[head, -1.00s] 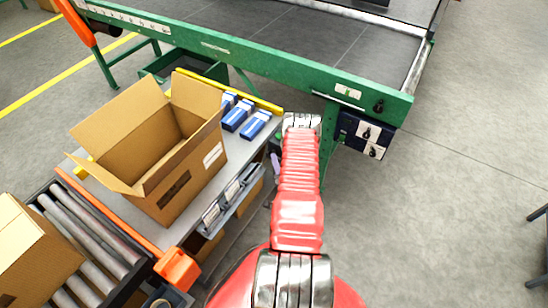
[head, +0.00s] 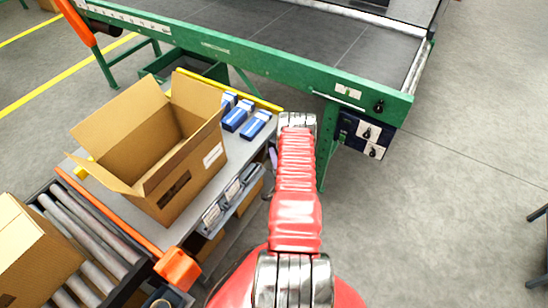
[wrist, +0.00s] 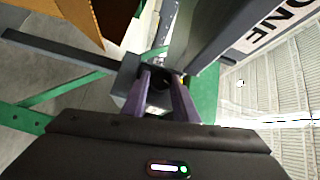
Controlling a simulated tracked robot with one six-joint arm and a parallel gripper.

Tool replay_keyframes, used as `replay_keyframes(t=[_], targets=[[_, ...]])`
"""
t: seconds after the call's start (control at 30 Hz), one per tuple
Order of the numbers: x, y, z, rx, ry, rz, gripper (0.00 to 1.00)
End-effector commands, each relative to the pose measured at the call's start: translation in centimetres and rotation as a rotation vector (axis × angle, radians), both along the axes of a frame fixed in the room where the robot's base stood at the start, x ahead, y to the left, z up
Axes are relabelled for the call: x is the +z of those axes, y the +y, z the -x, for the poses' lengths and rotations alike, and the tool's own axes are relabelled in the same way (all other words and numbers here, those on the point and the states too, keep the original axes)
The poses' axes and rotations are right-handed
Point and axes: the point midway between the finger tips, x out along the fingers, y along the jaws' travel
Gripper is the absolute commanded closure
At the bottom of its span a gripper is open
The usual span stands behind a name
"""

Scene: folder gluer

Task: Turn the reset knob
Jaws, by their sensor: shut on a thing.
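In the wrist view my gripper (wrist: 163,82) has its two purple fingers closed on a small dark knob (wrist: 160,84). It looks like the reset knob, but no label on it is readable. The knob sits in front of a grey box-like part beside a green frame. Only a sliver of a purple finger shows left of the arm. The held knob is hidden there.
A green-framed conveyor (head: 245,52) crosses the back, with a dark blue control box (head: 350,128) under its right end. An open carton (head: 190,172) and several blue-white boxes (head: 235,118) stand on the table left of my arm.

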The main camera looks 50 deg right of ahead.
Motion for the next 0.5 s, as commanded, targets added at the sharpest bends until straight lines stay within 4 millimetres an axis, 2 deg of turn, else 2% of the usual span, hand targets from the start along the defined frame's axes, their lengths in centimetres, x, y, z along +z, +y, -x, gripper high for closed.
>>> replay_keyframes(t=[0.27, 0.5], targets=[[0.00, -0.06, 0.02, -0.003, 0.030, 0.000, 0.96], [0.29, -0.09, -0.01, -0.003, 0.164, 0.013, 0.96]])
